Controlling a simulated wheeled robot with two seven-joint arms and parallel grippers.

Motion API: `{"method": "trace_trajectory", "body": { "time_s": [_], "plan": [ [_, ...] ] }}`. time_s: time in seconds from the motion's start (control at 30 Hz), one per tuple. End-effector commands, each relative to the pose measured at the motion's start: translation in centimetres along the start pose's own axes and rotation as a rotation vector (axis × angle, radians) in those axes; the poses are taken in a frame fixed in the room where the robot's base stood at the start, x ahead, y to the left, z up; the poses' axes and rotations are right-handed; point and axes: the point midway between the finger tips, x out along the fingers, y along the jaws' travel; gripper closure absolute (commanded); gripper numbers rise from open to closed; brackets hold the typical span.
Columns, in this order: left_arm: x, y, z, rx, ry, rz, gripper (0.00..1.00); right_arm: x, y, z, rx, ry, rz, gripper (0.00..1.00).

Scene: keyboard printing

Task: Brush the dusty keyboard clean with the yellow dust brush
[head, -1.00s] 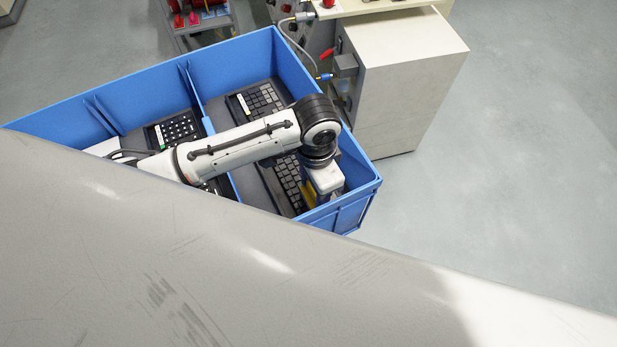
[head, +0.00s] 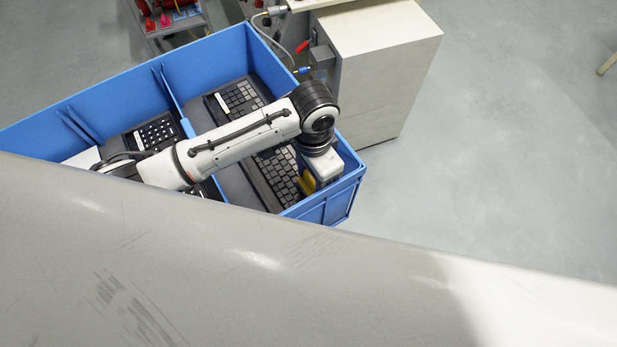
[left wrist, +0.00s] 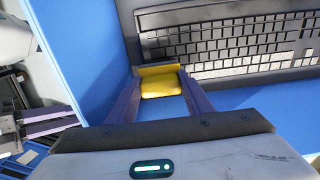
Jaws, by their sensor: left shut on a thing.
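My left gripper (head: 312,180) is over the right end of the blue crate. It is shut on the yellow dust brush (head: 307,184), which also shows between the purple fingers in the left wrist view (left wrist: 160,84). A dark keyboard (head: 277,170) lies in the crate's right compartment, just left of the brush. In the left wrist view the keyboard (left wrist: 230,45) is beyond and to the right of the brush; I cannot tell whether they touch. Purple finger-like parts (left wrist: 48,122) at the left edge may be my right gripper.
The blue crate (head: 335,207) has a divider (head: 170,93) and high walls around the gripper. Another keyboard (head: 240,96) lies further back, and a keypad-like device (head: 155,134) is in the left compartment. A pale cabinet (head: 375,70) stands close behind. The floor at right is clear.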

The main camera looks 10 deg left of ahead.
Motion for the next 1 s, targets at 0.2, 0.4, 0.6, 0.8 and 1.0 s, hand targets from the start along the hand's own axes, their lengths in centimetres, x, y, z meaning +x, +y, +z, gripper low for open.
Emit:
{"method": "trace_trajectory", "body": {
  "time_s": [0.2,0.4,0.6,0.8,1.0],
  "plan": [
    [-0.2,-0.1,0.0,-0.002,0.002,-0.002,0.81,0.0,0.0,0.0,0.0,0.0,0.0,0.7],
    [-2.8,-0.1,-0.1,-0.002,0.005,-0.003,0.81,-0.2,0.0,-0.2,0.0,-0.001,0.0,0.7],
    [-5.2,-0.1,-0.1,-0.002,0.005,-0.003,0.81,-0.2,0.0,-0.1,0.0,-0.001,0.0,0.7],
    [-7.7,-0.1,-0.1,-0.002,0.006,-0.003,0.81,-0.2,0.0,-0.1,0.0,-0.001,0.0,0.7],
    [-10.2,-0.1,-0.1,-0.001,0.006,-0.003,0.81,-0.2,0.0,-0.1,0.0,-0.001,0.0,0.7]
  ]
}}
